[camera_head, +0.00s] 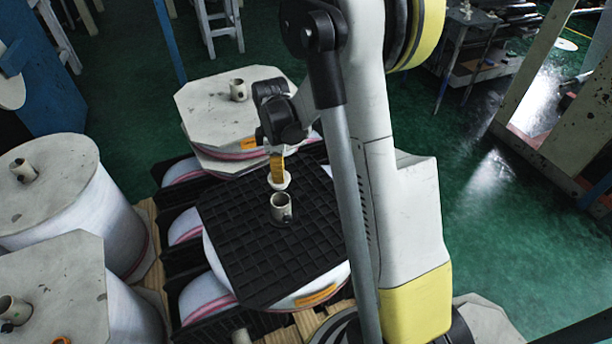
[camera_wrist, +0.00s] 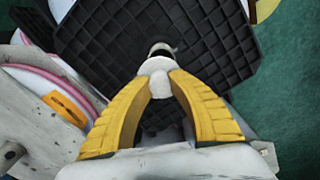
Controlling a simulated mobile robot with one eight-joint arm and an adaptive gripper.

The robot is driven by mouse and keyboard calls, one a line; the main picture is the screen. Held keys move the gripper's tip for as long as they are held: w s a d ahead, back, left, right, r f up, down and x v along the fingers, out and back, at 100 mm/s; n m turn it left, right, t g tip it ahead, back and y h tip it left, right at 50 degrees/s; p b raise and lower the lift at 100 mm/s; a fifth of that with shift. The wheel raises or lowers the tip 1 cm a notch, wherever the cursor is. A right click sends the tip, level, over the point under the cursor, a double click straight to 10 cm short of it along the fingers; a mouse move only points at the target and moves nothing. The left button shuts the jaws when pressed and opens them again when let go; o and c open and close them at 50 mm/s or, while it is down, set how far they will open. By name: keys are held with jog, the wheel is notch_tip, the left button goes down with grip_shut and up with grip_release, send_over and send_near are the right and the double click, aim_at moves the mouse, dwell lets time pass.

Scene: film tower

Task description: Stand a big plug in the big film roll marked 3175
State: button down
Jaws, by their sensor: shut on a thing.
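My gripper (camera_head: 277,167) points down with its yellow fingers shut on a white plug (camera_head: 280,181). In the wrist view the plug (camera_wrist: 158,84) shows between the fingertips (camera_wrist: 158,92). Below it is a big film roll with a black gridded top (camera_head: 240,215); the gridded top also fills much of the wrist view (camera_wrist: 105,45). A pale hollow tube (camera_head: 281,207) stands up from the middle of that top. The plug is held above it and slightly behind, apparently apart from it. An orange label (camera_head: 316,295) is on the roll's front side, but its number is unreadable.
Another big roll with a pale top (camera_head: 215,110) and its own tube (camera_head: 238,89) stands behind. Two white rolls (camera_head: 70,185) (camera_head: 60,280) stand at the left. Black cradles hold rolls beneath the gridded top. Green floor is open at the right.

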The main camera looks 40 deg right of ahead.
jog(key=shift+a+f+b, duration=0.2)
jog(key=shift+f+b, duration=0.15)
jog(key=shift+f, duration=0.15)
jog(key=shift+f+b, duration=1.5)
jog(key=shift+f, duration=0.85)
jog(key=shift+f+b, duration=1.45)
jog(key=shift+b, duration=0.05)
jog(key=c, duration=1.2)
grip_release()
notch_tip(320, 180, up, 12)
jog(key=shift+s+r, duration=0.1)
